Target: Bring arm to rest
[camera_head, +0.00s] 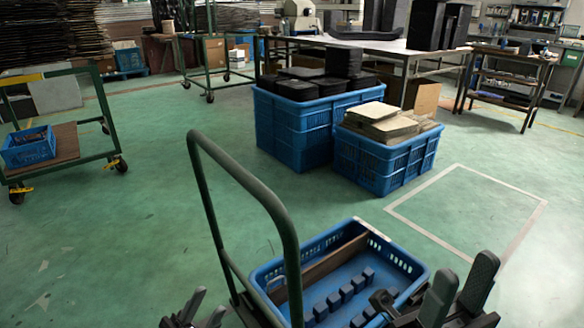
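My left gripper (207,303) is low in the head view, left of the cart handle, partly cut off by the bottom edge. Its two fingers stand apart with nothing visible between them. My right gripper (467,270) is at the lower right, beside the blue tray's right end. Its two dark fingers point up and stand apart, with nothing between them.
A blue tray (401,256) with several dark blocks stands in front of me, behind a green cart handle (243,176). Two blue crates (297,134) stand on the floor beyond. A cart (68,145) is at the left. Floor marked by a white outline (430,237) is clear.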

